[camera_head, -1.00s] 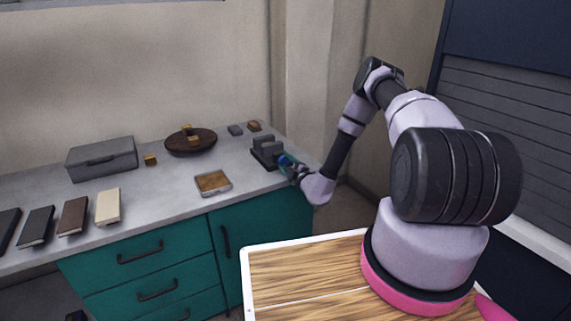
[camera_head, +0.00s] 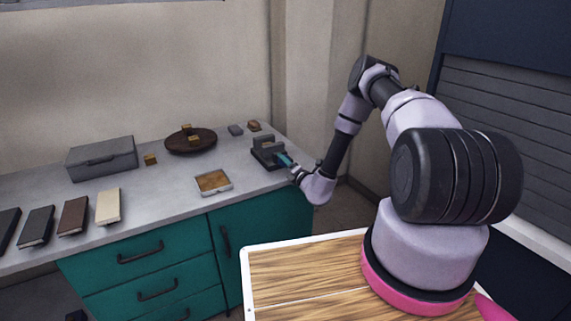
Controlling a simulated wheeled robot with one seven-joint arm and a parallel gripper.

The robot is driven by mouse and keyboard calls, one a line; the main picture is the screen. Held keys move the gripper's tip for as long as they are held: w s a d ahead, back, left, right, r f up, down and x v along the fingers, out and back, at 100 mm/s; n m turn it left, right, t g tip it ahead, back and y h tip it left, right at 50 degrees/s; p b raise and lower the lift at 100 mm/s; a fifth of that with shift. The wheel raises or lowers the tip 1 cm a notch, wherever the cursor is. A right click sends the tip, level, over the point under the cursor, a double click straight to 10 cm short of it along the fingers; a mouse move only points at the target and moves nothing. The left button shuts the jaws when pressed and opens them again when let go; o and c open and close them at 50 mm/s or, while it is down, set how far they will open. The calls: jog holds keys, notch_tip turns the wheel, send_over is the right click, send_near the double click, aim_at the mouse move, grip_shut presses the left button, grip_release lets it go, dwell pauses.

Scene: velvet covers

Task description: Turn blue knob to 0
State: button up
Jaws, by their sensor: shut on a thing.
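A dark device with grey upright blocks (camera_head: 265,149) stands at the right end of the grey counter. The blue knob (camera_head: 283,159) shows as a small blue-teal piece at the device's right side. My gripper (camera_head: 289,164) reaches in from the right and is shut on the blue knob. The fingers are small and partly merge with the knob. The knob's scale, its 0 mark and its exact setting are too small to read.
The counter holds a grey box (camera_head: 102,158), a dark round dish (camera_head: 191,142) with small golden blocks, a brown-topped tile (camera_head: 213,183) and several flat swatches at the left. Teal drawers (camera_head: 140,258) are below. A wood-topped surface (camera_head: 305,275) is in front.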

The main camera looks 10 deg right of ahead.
jog(key=n, duration=0.5)
jog(key=shift+f, duration=0.1)
jog(key=shift+n, duration=0.3)
dwell(0.4)
jog(key=o, duration=1.4)
jog(key=shift+c, duration=0.2)
jog(key=v, duration=1.1)
